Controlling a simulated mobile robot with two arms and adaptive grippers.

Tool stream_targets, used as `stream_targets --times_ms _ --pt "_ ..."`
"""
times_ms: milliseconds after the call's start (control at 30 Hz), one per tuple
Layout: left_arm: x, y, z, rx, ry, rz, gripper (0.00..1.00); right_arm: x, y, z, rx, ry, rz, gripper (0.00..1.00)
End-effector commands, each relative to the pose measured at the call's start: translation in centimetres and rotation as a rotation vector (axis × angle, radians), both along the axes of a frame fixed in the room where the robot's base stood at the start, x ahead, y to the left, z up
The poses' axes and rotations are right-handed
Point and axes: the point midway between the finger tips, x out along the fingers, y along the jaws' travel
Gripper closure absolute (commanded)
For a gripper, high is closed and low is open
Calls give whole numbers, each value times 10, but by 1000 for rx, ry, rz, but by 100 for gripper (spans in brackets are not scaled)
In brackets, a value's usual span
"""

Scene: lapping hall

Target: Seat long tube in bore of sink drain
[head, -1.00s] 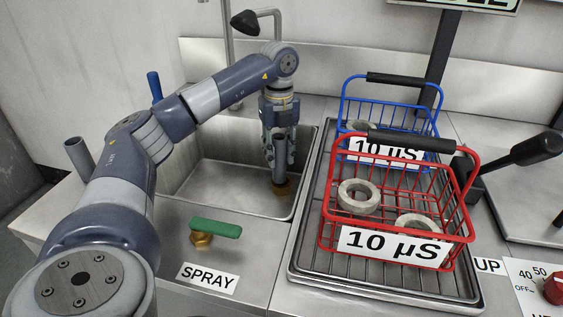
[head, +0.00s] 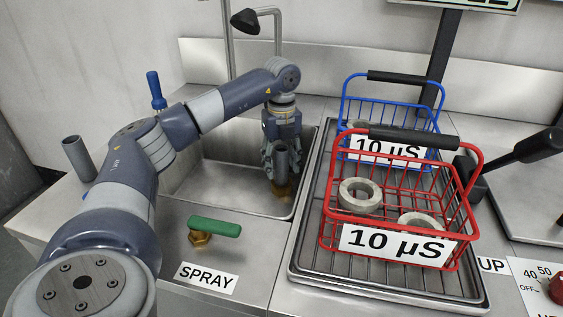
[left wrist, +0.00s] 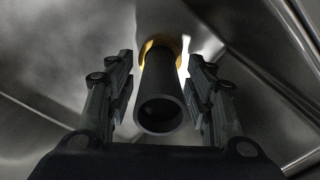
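The long grey tube (head: 281,161) stands roughly upright at the brass sink drain (head: 281,189) in the basin. In the left wrist view the tube (left wrist: 160,95) shows its open end towards me, and its far end meets the brass ring (left wrist: 160,43). How deep it sits in the bore is hidden. My left gripper (head: 281,168) points down over it. In the left wrist view the fingers (left wrist: 160,103) are open, one on each side of the tube, with a gap on both sides. My right gripper is not in view.
A red basket (head: 384,250) and a blue basket (head: 436,127) stand on the rack to the right. A green-handled valve (head: 214,227) is in front of the basin. A shorter grey tube (head: 77,157) and a blue-handled tool (head: 154,88) stand at left.

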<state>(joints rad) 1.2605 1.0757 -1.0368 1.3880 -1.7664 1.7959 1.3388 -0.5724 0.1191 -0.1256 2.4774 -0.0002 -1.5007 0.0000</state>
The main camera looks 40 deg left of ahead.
Motion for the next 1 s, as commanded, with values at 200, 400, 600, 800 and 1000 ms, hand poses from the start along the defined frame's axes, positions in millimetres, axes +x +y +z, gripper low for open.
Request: stream_targets --times_ms 200,400,600,800,1000 --pt "0 0 0 0 0 0 50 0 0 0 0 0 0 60" --pt "1 0 15 0 -2 0 50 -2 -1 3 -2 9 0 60" --pt "2 -1 58 -1 -5 -1 50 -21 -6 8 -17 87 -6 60" --pt "1 0 102 0 -2 0 50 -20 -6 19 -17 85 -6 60" --pt "1 0 119 0 0 0 50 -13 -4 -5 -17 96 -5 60"
